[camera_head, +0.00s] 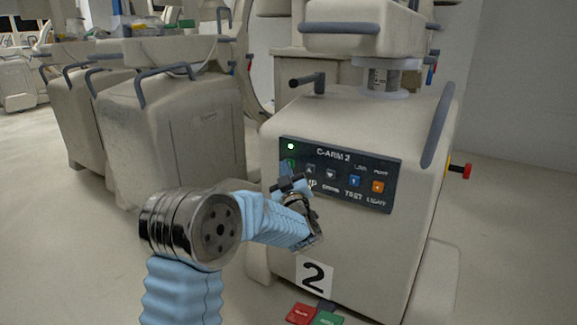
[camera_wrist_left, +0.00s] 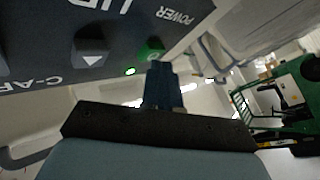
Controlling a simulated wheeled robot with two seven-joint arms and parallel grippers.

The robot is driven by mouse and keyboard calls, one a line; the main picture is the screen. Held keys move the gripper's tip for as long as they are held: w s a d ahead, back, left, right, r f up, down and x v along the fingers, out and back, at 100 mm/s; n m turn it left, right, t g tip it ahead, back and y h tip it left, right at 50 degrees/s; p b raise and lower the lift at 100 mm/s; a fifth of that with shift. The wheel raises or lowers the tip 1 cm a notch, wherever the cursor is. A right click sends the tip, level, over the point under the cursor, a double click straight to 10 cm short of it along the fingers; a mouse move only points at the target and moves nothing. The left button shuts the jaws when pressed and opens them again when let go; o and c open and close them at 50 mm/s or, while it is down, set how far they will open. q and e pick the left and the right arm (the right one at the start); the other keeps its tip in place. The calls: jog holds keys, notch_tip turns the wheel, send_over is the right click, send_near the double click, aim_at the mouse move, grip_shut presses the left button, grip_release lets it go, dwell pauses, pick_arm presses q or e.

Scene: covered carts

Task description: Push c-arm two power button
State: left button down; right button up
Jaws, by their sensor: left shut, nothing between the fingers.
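The C-arm 2 cart carries a dark control panel (camera_head: 338,160) labelled "C-ARM 2" with a row of buttons. The green power button (camera_head: 289,163) sits at the panel's left end, partly covered by my gripper, below a lit green light (camera_head: 290,146). In the left wrist view the green button (camera_wrist_left: 152,49) is just beyond the fingertips, beside the word "POWER" and the lit light (camera_wrist_left: 130,71). My left gripper (camera_head: 285,181) is shut and empty, its tips at the button's lower edge; it also shows in the wrist view (camera_wrist_left: 162,72). I cannot tell whether they touch. My right gripper is not in view.
Arrow, blue and orange buttons (camera_head: 378,187) lie to the right on the panel. A red knob (camera_head: 466,171) sticks out of the cart's right side. Red (camera_head: 301,313) and green pedals (camera_head: 327,319) lie at its foot. Other covered carts (camera_head: 175,130) stand at left.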

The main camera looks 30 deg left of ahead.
pick_arm(q)
jog(key=shift+w, duration=0.1)
jog(key=shift+s+b, duration=0.5)
jog(key=shift+s, duration=0.15)
jog(key=s+b, duration=0.2)
jog(key=s, duration=0.4)
jog(key=shift+a, duration=0.25)
